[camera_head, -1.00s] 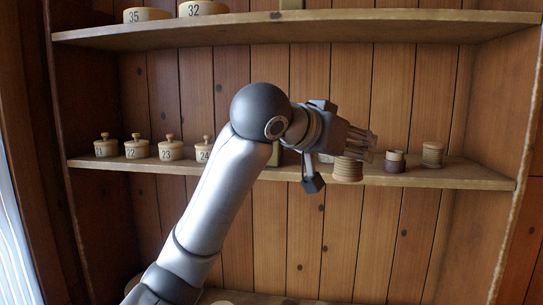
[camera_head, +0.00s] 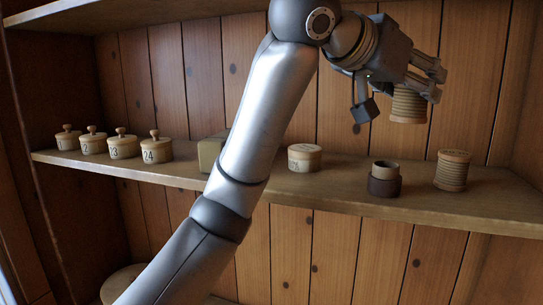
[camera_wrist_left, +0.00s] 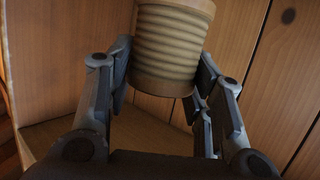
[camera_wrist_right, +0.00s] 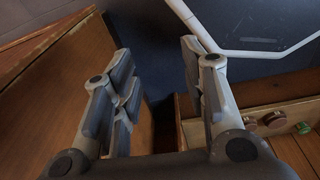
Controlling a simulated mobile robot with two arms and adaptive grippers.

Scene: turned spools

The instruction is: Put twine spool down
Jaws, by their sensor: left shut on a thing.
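The twine spool (camera_head: 408,106), tan and ribbed, is held in my left gripper (camera_head: 432,80) in the head view. It hangs roughly upright above the right part of the middle shelf (camera_head: 330,186), clear of the board.
On the shelf below stand a similar spool (camera_head: 453,171), a dark cup with a tan top (camera_head: 384,180) and a low round pale box (camera_head: 304,158). Several knobbed jars (camera_head: 156,150) stand left. My left arm hides part of the shelf. Bare board lies between box and cup.

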